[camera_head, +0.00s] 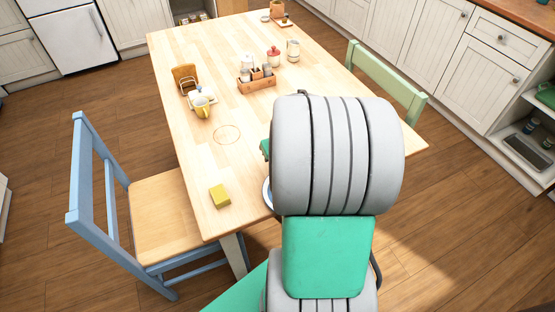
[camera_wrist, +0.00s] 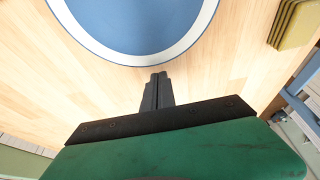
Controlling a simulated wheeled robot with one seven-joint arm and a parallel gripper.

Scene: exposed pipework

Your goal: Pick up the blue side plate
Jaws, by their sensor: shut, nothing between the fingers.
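The blue side plate (camera_wrist: 135,22) lies on the wooden table in the wrist view, at the top and cut off by the frame edge. It has a blue centre and a pale rim. In the head view only a sliver of its edge (camera_head: 267,194) shows beside my arm, which hides the rest. My gripper (camera_wrist: 158,76) is shut and empty. Its fingertips point toward the plate and appear just short of the near rim. I cannot tell their height above the table.
A yellow sponge-like block (camera_head: 220,196) sits near the table's (camera_head: 185,150) front left corner. A blue chair (camera_head: 150,215) is at left, a green chair (camera_head: 387,75) at right.

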